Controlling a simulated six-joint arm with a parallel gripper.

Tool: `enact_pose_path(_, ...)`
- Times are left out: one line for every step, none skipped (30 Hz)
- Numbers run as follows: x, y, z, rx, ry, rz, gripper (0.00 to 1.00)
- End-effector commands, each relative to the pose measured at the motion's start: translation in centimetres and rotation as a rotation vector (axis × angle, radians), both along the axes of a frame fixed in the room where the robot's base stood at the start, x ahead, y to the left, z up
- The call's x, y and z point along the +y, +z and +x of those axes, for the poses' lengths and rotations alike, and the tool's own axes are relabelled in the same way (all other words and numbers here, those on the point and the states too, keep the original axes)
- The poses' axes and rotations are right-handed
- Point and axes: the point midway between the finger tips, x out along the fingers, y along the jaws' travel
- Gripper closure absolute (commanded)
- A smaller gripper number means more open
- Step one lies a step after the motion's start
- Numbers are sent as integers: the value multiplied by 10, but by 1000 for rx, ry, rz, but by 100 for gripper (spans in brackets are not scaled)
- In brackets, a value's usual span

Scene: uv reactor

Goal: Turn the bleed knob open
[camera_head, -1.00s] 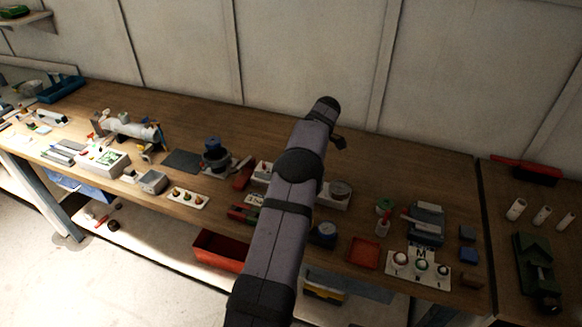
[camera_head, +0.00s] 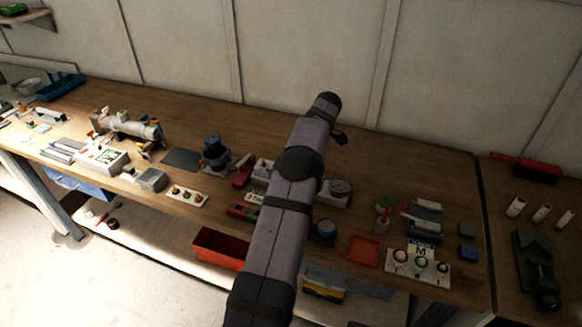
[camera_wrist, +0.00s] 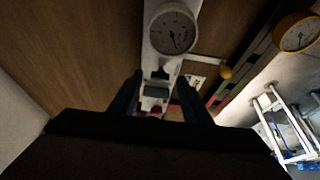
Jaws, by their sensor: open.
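My gripper (camera_wrist: 158,86) is open in the wrist view, with its two dark fingers either side of a white panel (camera_wrist: 158,60). Between the fingers are a small dark fitting, a grey-green block (camera_wrist: 156,91) and a small red part (camera_wrist: 153,112), partly hidden by my gripper. I cannot tell which part is the bleed knob or whether a finger touches anything. A yellow ball (camera_wrist: 225,72) on a pale rod is to the right. In the head view, the dial (camera_head: 340,187) stands beside my arm, which hides my gripper.
A wooden bench (camera_head: 400,160) runs along the wall. A red tray (camera_head: 363,249) and a white three-knob panel (camera_head: 421,268) are right of my arm. A blue-topped device (camera_head: 214,150) is left of it. A yellow-rimmed gauge (camera_wrist: 297,32) is at the wrist view's upper right.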

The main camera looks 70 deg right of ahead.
Motion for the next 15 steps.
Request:
enact_pose_path(-1, 4, -3, 0, -1, -3, 56)
enact_pose_path(-1, 7, -4, 0, -2, -4, 56)
enact_pose_path(-1, 12, -6, 0, -1, -6, 56)
enact_pose_path(-1, 16, -7, 0, -1, -5, 56)
enact_pose_path(-1, 20, -9, 0, -1, -5, 56)
enact_pose_path(-1, 25, -11, 0, 0, -5, 56)
enact_pose_path(-1, 29, -13, 0, -1, -5, 56)
enact_pose_path(-1, 33, -14, 0, -1, -4, 56)
enact_pose_path(-1, 38, -17, 0, -2, -5, 56)
enact_pose_path(-1, 42, -18, 0, -1, -3, 56)
enact_pose_path(-1, 46, -20, 0, -2, -4, 56)
enact_pose_path(-1, 49, -21, 0, -1, -3, 56)
enact_pose_path(-1, 52, -22, 0, -1, -2, 56)
enact_pose_path(-1, 54, -23, 0, -1, -3, 56)
enact_pose_path(-1, 56, -24, 0, -1, -2, 56)
